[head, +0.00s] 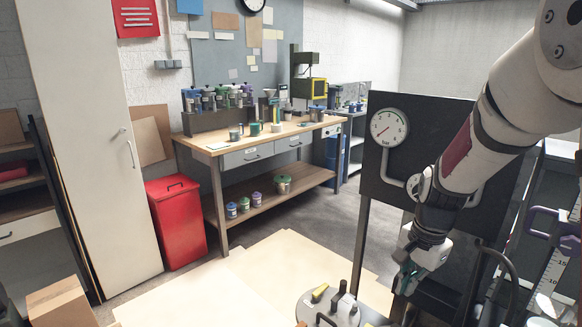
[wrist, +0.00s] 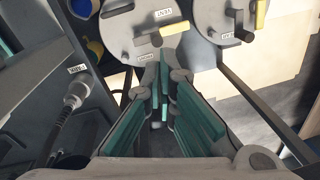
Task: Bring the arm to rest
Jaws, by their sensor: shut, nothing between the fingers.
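My gripper (head: 408,279) hangs at the lower right of the head view, at the end of my white arm, in front of a dark panel with a gauge. Its green-padded fingers (wrist: 164,92) point forward in the wrist view and are shut with nothing between them. Beyond the fingertips in the wrist view are two round grey lids, one at the top middle (wrist: 140,38) and one at the top right (wrist: 228,18). A round grey lid (head: 325,305) with a yellow handle also shows at the bottom of the head view, left of my gripper and apart from it.
The dark panel (head: 388,165) with a round gauge (head: 389,127) stands close behind my arm. A rack with purple handles (head: 548,222) is at the right edge. A workbench (head: 262,142) with bottles and a red bin (head: 178,225) stand farther left.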

